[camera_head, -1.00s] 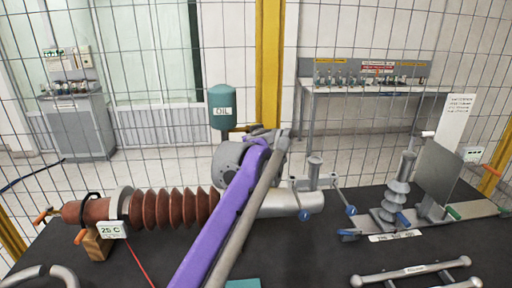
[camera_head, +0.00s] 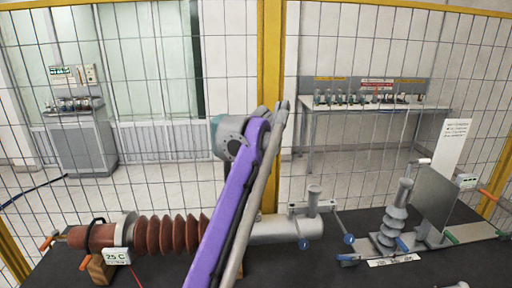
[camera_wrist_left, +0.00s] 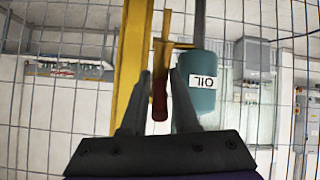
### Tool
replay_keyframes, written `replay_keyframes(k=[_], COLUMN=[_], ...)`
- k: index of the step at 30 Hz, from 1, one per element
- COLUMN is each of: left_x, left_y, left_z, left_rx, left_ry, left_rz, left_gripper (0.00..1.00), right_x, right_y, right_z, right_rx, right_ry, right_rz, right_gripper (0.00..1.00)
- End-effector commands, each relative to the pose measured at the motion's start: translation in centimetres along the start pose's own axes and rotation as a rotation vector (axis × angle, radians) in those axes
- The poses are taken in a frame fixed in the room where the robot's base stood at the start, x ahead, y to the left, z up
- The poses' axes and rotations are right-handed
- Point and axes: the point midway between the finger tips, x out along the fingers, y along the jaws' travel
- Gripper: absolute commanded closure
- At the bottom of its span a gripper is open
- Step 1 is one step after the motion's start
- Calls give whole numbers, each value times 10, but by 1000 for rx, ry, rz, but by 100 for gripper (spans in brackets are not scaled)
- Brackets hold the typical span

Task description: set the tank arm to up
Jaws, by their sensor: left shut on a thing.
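The oil tank (camera_wrist_left: 196,80) is a teal cylinder with an OIL label that reads upside down in the left wrist view. The tank arm, with a red handle (camera_wrist_left: 158,105), stands roughly vertical in that view beside the tank, close to the yellow post. My left gripper (camera_wrist_left: 160,84) is shut on the red handle, a finger on each side. In the head view my purple arm and grey wrist rise in front of the post and hide the gripper, the tank arm and nearly all of the tank.
A brown ribbed bushing (camera_head: 165,234) lies on the dark bench at left, with a 25 C display (camera_head: 117,256) in front. A grey bushing (camera_head: 394,225) and a metal plate (camera_head: 433,202) stand at right. A wire fence with a yellow post (camera_head: 270,70) is behind.

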Motion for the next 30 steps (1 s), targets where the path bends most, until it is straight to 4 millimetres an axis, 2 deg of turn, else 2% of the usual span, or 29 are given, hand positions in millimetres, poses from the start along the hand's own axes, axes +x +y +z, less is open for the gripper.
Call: replay_keyframes(k=[2,3,5,13,17,20,30], left_x=[0,0,0,0,-8,-22,-88], left_y=[0,0,0,0,0,0,0], left_z=[1,1,1,1,1,2,1], left_rx=[-3,-4,-3,-2,-1,1,-1], left_ry=[-3,-3,-3,-2,-2,-3,-3], left_rz=[-1,-1,-1,-1,-1,-1,0], left_gripper=[100,64,53,53,53,53,53], right_x=[0,0,0,0,1,2,4], right_y=[0,0,0,0,0,0,0], right_z=[0,0,0,0,1,3,7], right_rx=[0,0,0,0,0,0,0], right_ry=[0,0,0,0,-1,-3,-7], right_rz=[0,0,0,0,0,0,0], right_gripper=[50,50,50,50,50,50,50])
